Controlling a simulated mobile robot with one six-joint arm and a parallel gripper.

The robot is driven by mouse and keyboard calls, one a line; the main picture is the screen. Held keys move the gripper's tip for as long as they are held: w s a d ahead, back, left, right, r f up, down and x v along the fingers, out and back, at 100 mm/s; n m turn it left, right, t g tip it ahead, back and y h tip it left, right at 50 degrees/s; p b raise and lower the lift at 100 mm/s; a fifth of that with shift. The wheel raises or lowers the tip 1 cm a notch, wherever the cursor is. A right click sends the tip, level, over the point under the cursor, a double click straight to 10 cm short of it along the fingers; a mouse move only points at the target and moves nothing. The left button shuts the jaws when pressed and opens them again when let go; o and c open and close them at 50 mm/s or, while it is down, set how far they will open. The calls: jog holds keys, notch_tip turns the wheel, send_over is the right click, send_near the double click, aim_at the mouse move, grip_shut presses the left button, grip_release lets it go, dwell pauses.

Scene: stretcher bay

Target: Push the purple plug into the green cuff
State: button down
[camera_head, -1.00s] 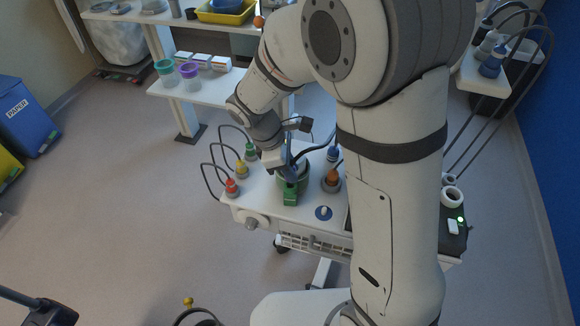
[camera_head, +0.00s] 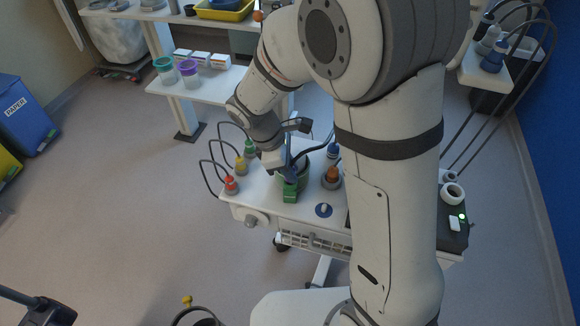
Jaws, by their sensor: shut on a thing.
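The green cuff (camera_head: 290,194) stands on the white cart top, its bright green front block showing below a darker round green part. My gripper (camera_head: 288,173) points down at this round part, its fingertips at or just inside the opening. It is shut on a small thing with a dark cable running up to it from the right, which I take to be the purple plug. The plug's body is almost wholly hidden by the fingers and the cuff. I cannot tell how deep it sits or whether it is straight.
Red (camera_head: 231,184), yellow (camera_head: 240,166) and green (camera_head: 250,148) cabled plugs stand left of the cuff. An orange-brown knob (camera_head: 332,175) and a blue bottle-like piece (camera_head: 333,150) stand close on the right.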

jog(key=shift+f+b, duration=0.35)
jog(key=shift+f, duration=0.3)
jog(key=c, duration=1.2)
grip_release()
jog(key=shift+o, duration=0.2)
jog(key=shift+r, duration=0.1)
jog(key=shift+w+a+r, duration=0.1)
jog(key=shift+a+r, duration=0.05)
jog(key=shift+r, duration=0.05)
jog(key=v, duration=0.7)
jog(key=s+d+r+m+t+y, duration=0.1)
jog(key=s+d+r+m+y, duration=0.1)
jog(key=s+d+m, duration=0.4)
jog(key=s+d+r+m+t+y, duration=0.2)
jog(key=s+d+r+m, duration=0.2)
jog(key=d+m, duration=0.5)
jog(key=s+m, duration=0.2)
jog(key=shift+s+d+r+t+y, duration=0.15)
jog(key=shift+s+r+t+y, duration=0.15)
jog(key=shift+s+r, duration=0.1)
